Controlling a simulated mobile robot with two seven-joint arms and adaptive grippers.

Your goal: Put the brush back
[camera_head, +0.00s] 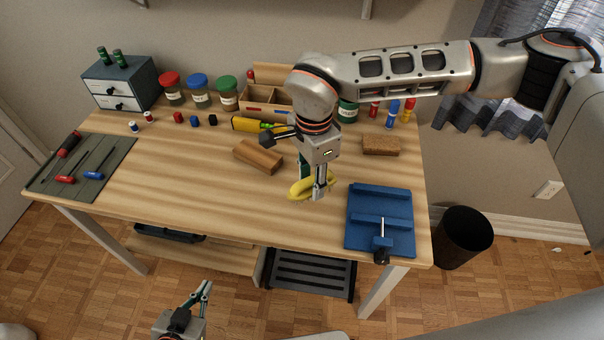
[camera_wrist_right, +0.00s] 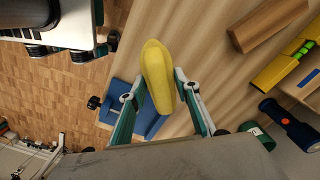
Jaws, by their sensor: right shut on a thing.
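My right gripper (camera_head: 312,188) is shut on a long, rounded yellow object (camera_head: 301,188), over the front middle of the desk. In the right wrist view the yellow object (camera_wrist_right: 157,72) lies between the two fingers. No bristles show on it, so I cannot tell if it is the brush. A brown block with a speckled top (camera_head: 381,146) lies at the right; I cannot tell if it is a brush. My left gripper (camera_head: 203,292) hangs low in front of the desk, away from everything on it; its opening is unclear.
A wooden block (camera_head: 258,156) lies left of the right gripper, and a blue vise-like fixture (camera_head: 380,218) stands to its right. A wooden organizer (camera_head: 262,98) and lidded jars (camera_head: 199,96) line the back. A tool mat (camera_head: 102,184) lies at the left. The left-centre desk is clear.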

